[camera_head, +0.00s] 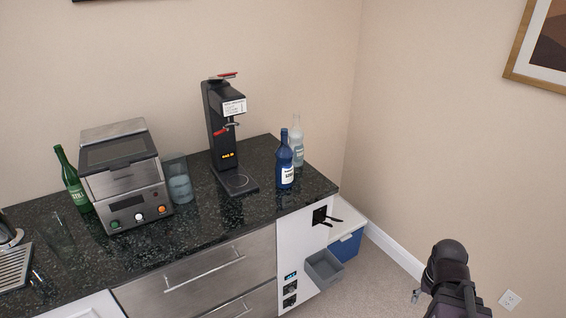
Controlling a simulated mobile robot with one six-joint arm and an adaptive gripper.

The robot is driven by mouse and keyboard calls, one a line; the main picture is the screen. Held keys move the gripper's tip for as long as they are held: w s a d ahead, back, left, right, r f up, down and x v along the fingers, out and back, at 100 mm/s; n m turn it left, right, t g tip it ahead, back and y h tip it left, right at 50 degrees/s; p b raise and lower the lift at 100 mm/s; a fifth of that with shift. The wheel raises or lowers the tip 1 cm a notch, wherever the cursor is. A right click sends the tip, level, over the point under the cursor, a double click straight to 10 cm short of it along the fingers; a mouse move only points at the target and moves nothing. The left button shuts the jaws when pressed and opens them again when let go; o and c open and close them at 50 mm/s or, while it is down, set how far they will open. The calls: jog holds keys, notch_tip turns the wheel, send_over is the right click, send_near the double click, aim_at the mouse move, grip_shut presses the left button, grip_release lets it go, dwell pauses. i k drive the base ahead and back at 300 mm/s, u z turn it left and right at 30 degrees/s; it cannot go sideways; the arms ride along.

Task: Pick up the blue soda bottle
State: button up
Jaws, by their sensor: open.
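The blue soda bottle (285,163) stands upright near the right end of the dark granite counter (220,215). It has a dark blue body and neck and a white label low on its front. A clear, pale bottle (297,143) stands just behind it to the right and is partly hidden by it. My arm shows at the lower right, above the floor and well away from the counter. Only a small part of my gripper (416,296) shows beside the dark arm link. It is open, apart from the bottle, and most of it is hidden.
A tall black dispenser (222,130) stands left of the blue bottle. Further left are a blue-grey glass (179,181), a steel machine (128,178) and a green bottle (70,180). A grey bin (323,268) and a blue-and-white box (347,245) sit beside the counter's right end.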

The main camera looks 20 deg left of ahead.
aim_at(284, 154)
jog(key=u, duration=0.55)
jog(key=i, duration=0.85)
jog(key=u, duration=0.6)
